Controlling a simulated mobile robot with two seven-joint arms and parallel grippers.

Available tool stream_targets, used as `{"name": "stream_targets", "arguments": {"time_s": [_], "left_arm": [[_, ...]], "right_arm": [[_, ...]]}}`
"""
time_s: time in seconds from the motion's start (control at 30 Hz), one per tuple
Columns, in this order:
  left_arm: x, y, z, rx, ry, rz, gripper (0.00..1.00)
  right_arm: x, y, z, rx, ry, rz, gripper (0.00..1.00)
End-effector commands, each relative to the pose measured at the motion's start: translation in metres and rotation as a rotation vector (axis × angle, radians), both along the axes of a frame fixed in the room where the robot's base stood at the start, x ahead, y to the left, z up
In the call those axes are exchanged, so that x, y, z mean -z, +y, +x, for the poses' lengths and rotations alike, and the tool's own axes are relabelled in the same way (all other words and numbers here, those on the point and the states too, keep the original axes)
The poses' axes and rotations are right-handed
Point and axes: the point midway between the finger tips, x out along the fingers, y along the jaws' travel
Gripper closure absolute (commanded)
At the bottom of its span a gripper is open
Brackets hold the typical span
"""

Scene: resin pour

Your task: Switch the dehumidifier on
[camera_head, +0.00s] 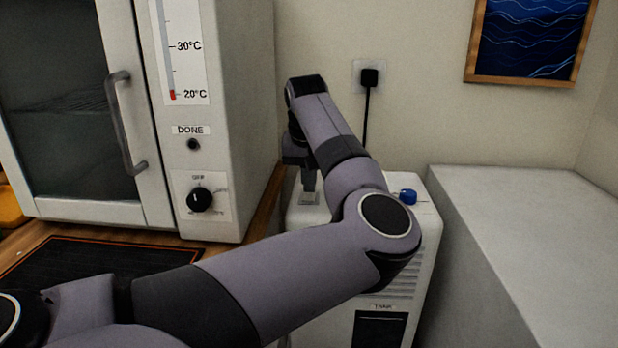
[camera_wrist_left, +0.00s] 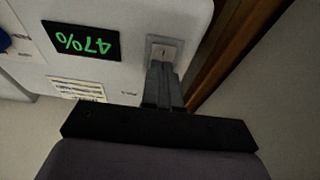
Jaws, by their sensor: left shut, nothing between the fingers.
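The dehumidifier (camera_head: 425,235) is a white box on the floor between the cabinet and a grey block. My right gripper is not in view.
A blue knob or cap (camera_head: 408,196) is on the dehumidifier's top right. A white oven-like cabinet (camera_head: 255,120) stands left on a wooden worktop. A black plug (camera_head: 369,77) is in the wall socket. A grey block (camera_head: 530,235) stands on the right.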

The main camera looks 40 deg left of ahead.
Motion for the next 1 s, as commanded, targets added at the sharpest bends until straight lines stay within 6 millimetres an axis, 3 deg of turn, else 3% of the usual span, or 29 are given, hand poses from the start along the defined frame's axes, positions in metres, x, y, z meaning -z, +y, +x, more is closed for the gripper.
{"name": "stream_targets", "arguments": {"time_s": [0.27, 0.7, 1.0], "left_arm": [[-0.002, 0.000, 0.000, 0.000, -0.001, 0.001, 1.00], [-0.061, -0.010, -0.013, 0.000, -0.001, 0.001, 1.00], [-0.069, -0.012, -0.015, 0.000, 0.000, 0.000, 1.00]], "right_arm": [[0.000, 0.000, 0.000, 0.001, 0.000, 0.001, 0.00], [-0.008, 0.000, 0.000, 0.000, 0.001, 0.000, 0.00], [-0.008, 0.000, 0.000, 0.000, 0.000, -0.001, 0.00]]}}
